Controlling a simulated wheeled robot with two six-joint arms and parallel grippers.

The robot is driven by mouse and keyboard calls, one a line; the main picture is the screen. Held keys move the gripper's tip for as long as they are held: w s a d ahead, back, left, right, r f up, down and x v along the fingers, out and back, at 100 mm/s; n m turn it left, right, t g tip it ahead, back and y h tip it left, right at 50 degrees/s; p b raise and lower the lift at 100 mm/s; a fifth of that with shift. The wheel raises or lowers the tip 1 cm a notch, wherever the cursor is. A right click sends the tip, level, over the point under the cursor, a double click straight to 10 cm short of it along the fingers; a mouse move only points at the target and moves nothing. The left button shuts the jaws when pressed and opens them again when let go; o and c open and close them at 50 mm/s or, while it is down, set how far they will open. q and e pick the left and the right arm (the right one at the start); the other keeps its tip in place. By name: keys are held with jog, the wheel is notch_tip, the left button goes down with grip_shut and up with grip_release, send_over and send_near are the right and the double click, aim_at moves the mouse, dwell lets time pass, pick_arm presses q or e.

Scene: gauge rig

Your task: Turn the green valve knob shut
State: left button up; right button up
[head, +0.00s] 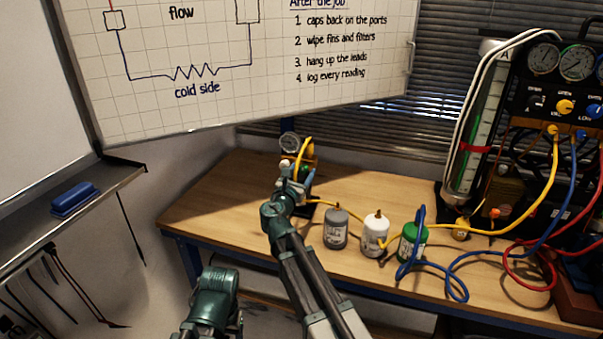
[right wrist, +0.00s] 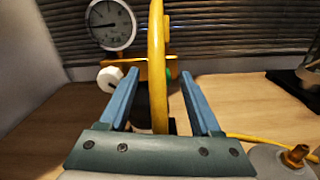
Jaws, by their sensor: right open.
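A small brass-yellow valve block (right wrist: 145,72) stands under a round gauge (right wrist: 112,24) at the back left of the bench. A small green edge, likely the green valve knob (right wrist: 170,75), shows just right of a yellow hose (right wrist: 158,60); the hose hides most of it. My right gripper (head: 297,180) is at the valve block, with its two blue fingers apart. In the right wrist view, the open fingers (right wrist: 160,73) point at the block, and the hose passes between them in the picture. I cannot tell whether they touch anything.
A white knob (right wrist: 110,79) sits left of the block. Grey (head: 336,230), white (head: 374,238) and green (head: 412,244) canisters stand right of my right arm. A gauge manifold (head: 560,100) with coloured hoses fills the right. The bench (head: 225,195) is bare left of the block.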

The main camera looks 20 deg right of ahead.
grip_shut()
jog(key=shift+m, duration=0.3)
jog(key=m, duration=0.3)
jog(key=shift+m, duration=0.4)
jog(key=m, duration=0.4)
jog(key=shift+s+m, duration=0.1)
jog(key=shift+m, duration=0.2)
jog(key=m, duration=0.4)
jog(key=shift+f, duration=0.1)
jog(key=shift+m, duration=2.4)
